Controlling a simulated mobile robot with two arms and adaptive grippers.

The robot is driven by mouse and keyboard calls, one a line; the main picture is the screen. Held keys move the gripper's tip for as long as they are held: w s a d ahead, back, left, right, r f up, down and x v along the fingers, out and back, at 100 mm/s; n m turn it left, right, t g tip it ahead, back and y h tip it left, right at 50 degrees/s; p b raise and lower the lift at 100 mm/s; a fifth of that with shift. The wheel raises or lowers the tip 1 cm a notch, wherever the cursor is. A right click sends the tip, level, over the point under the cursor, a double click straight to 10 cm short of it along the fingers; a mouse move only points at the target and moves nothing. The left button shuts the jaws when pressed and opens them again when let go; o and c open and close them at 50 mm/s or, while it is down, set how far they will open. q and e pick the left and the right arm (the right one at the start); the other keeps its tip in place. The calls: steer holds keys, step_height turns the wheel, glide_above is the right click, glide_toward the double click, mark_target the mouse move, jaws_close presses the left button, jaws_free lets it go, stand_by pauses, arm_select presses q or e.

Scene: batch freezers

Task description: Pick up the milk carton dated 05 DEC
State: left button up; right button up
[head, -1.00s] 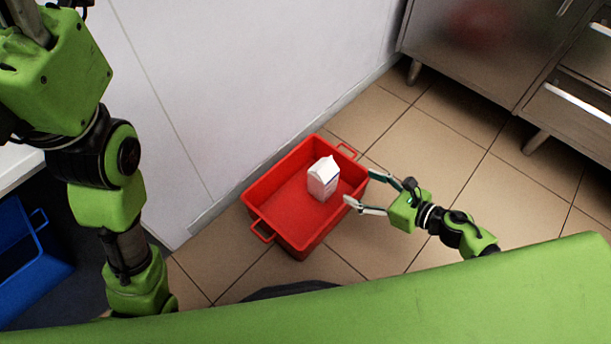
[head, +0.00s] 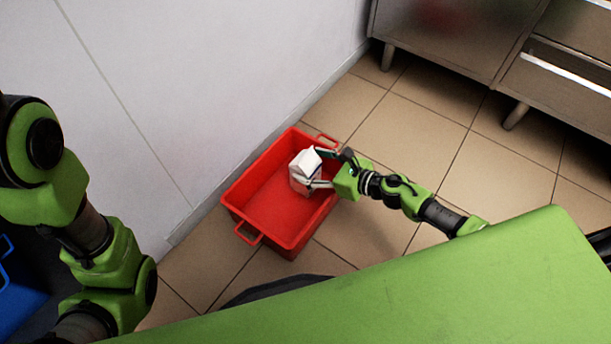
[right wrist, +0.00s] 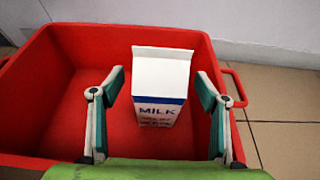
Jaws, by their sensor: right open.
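One white milk carton (head: 304,170) stands upright in the red crate (head: 234,196), towards its right end in the head view. In the right wrist view the carton (right wrist: 160,90) shows a blue band and the word MILK; the smaller print below is too blurred to read a date. My right gripper (head: 319,168) is open, with its fingers reaching over the crate's rim, one on each side of the carton. In the right wrist view the carton is between and slightly beyond the fingertips of the gripper (right wrist: 160,82), with gaps on both sides. My left gripper is out of view.
The red crate stands on the tiled floor (head: 400,130) close to a white wall (head: 200,80). Steel cabinets (head: 450,40) on legs stand at the upper right. A blue crate (head: 15,300) shows at the left edge. Floor to the right of the red crate is clear.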

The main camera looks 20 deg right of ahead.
steer(key=x, duration=0.2)
steer(key=shift+w+a+f, duration=0.15)
steer(key=c, duration=1.6)
jaws_close()
